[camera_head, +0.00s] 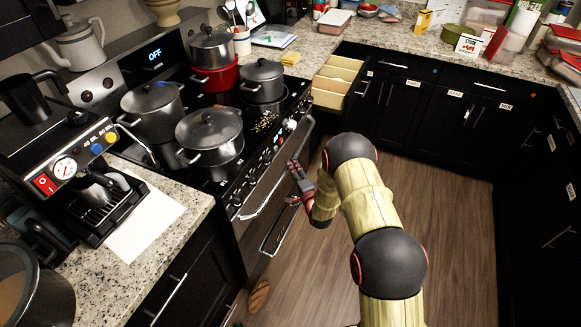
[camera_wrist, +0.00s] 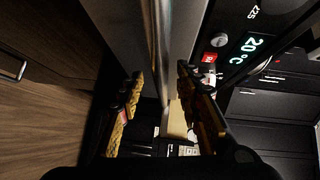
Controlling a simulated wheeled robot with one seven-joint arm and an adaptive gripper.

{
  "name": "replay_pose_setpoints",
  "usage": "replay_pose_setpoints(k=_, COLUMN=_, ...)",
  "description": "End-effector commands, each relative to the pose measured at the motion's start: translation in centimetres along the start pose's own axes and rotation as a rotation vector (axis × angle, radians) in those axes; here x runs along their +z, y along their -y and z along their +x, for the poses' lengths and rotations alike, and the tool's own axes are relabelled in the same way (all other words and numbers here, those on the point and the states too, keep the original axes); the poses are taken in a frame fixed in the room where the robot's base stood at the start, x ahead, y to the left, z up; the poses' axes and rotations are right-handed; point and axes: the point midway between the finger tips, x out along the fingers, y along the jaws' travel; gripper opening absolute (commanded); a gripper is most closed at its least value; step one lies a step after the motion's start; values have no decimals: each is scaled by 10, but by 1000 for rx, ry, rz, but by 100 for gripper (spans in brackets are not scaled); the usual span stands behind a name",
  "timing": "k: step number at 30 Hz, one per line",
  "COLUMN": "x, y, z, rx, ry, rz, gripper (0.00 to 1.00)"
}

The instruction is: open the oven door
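The oven is the black range at the left of the head view. Its door (camera_head: 256,229) looks closed, seen steeply from above. The silver door handle (camera_head: 265,203) runs along its front edge below the knobs. My gripper (camera_head: 297,179) is beside the front of the range, near the handle. In the wrist view my gripper (camera_wrist: 160,85) has its two fingers apart, with a long metal bar (camera_wrist: 166,50), seemingly the handle, running between them. I cannot tell whether either finger touches it. A panel reading 20°C (camera_wrist: 252,44) shows at the right.
Several pots, including a grey stockpot (camera_head: 211,138), stand on the cooktop. A coffee machine (camera_head: 75,180) sits on the left counter. An open drawer unit (camera_head: 335,80) is beyond the oven. The wooden floor (camera_head: 455,220) to the right is clear.

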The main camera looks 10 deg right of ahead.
Motion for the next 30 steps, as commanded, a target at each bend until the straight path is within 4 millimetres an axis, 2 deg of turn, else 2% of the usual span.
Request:
replay_pose_setpoints(k=3, x=0, y=-2, z=17, rx=0, ry=1, rz=-1, gripper=35)
replay_pose_setpoints(k=7, x=0, y=-1, z=28, rx=0, ry=1, rz=-1, gripper=35)
replay_pose_setpoints(k=17, x=0, y=0, z=32, rx=1, ry=0, rz=-1, gripper=35)
replay_pose_setpoints(k=30, x=0, y=0, z=32, rx=1, ry=0, rz=-1, gripper=11)
